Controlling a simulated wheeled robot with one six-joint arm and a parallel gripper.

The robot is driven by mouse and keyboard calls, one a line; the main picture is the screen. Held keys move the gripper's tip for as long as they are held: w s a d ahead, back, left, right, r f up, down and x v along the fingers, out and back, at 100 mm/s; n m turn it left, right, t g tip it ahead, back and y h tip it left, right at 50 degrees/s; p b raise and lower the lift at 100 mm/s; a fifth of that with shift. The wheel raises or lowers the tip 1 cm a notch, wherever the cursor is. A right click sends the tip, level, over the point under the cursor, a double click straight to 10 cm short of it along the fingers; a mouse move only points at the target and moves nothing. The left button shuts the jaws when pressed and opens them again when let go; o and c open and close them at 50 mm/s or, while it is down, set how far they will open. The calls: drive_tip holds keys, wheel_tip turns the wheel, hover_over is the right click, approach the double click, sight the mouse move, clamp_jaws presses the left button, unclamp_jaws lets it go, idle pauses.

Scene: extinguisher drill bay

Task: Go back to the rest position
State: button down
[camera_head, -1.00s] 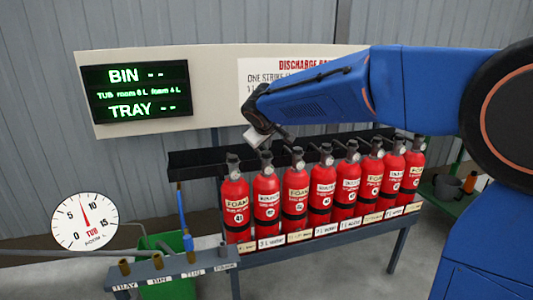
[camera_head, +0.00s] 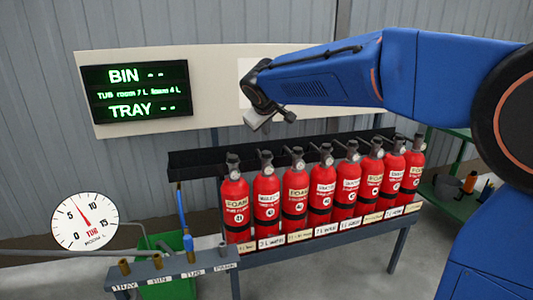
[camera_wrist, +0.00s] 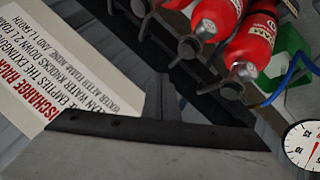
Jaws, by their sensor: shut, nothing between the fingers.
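My gripper (camera_head: 272,122) hangs in the air above the left part of the extinguisher rack, in front of the white sign board. It is shut and empty, and touches nothing that I can see. In the wrist view its shut fingers (camera_wrist: 160,98) point toward the board and the rack. My blue arm comes in from the right and covers much of the sign.
A row of red extinguishers (camera_head: 295,205) stands on the rack (camera_head: 330,247) below. A green-lettered display (camera_head: 135,92) hangs at left. A green shelf (camera_head: 440,205) stands at right.

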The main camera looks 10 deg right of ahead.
idle(0.3)
drive_tip(key=s+d+f+m+g, duration=0.1)
drive_tip(key=s+d+f+m, duration=0.15)
drive_tip(key=s+d, duration=0.7)
drive_tip(key=s+d+f+m+g, duration=0.1)
drive_tip(key=s+d+f+g, duration=0.15)
drive_tip(key=s+d, duration=0.65)
drive_tip(key=s+f+m, duration=0.1)
drive_tip(key=s+f, duration=0.3)
drive_tip(key=s, duration=0.4)
drive_tip(key=s+f+m+y, duration=0.1)
drive_tip(key=s+f, duration=0.4)
drive_tip(key=s, duration=0.3)
drive_tip(key=s+f+m, duration=0.1)
drive_tip(key=s+f, duration=0.3)
drive_tip(key=s, duration=0.5)
drive_tip(key=shift+f+m+g, duration=0.25)
drive_tip(key=shift+m+g, duration=0.1)
